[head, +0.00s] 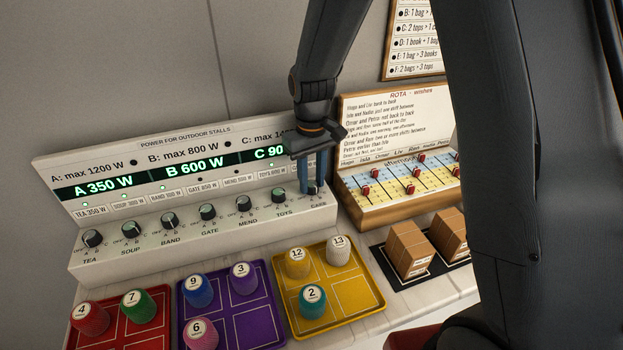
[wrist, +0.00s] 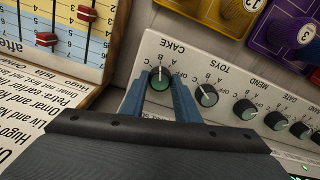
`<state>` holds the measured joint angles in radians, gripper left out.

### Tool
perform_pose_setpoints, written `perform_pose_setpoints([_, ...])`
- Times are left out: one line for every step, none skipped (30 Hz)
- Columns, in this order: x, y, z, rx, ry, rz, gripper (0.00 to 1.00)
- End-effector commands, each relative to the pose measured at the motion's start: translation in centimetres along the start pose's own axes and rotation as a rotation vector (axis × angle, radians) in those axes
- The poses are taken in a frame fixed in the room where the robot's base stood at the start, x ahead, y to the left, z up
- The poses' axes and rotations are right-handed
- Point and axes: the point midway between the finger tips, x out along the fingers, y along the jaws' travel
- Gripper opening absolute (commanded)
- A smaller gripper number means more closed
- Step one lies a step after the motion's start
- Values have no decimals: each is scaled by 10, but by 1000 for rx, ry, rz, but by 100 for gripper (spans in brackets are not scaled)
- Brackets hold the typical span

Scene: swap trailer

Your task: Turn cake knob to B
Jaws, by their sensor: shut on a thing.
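The cake knob (wrist: 160,79) is a dark dial with a greenish face and a pale pointer mark, at the end of the knob row in the wrist view. My gripper (wrist: 160,84) has one blue finger on each side of it and is shut on it. In the head view my gripper (head: 312,188) points down at the right end of the power panel (head: 200,235) and mostly hides this knob. The display reads A 350 W, B 600 W and C 90, its end hidden.
The toys knob (head: 278,195) is close beside my fingers, with several more knobs beyond it. The rota board with sliders (head: 400,190) stands close on the right. Red, purple and yellow trays (head: 335,262) of numbered pegs and brown boxes (head: 408,250) lie in front.

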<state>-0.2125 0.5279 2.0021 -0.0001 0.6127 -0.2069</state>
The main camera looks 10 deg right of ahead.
Motion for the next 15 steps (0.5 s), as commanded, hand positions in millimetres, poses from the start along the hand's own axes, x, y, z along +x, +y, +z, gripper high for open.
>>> perform_pose_setpoints([-1,0,-1,0,3,1,6])
perform_pose_setpoints([-1,0,-1,0,3,1,6])
perform_pose_setpoints([-1,0,-1,0,4,1,6])
perform_pose_setpoints([-1,0,-1,0,4,1,6])
perform_pose_setpoints([-1,0,-1,0,4,1,6])
perform_pose_setpoints([-1,0,-1,0,4,1,6])
perform_pose_setpoints([-1,0,-2,0,4,1,6])
perform_pose_setpoints([-1,0,-2,1,4,1,32])
perform_pose_setpoints([-1,0,-1,1,4,1,39])
perform_pose_setpoints([-1,0,-1,1,4,1,44])
perform_pose_setpoints([-1,0,-1,1,3,1,47])
perform_pose_setpoints([-1,0,-1,1,3,1,47])
perform_pose_setpoints([-1,0,-1,1,3,1,47])
perform_pose_setpoints([-1,0,-1,1,3,1,47])
perform_pose_setpoints([-1,0,-1,1,2,0,47])
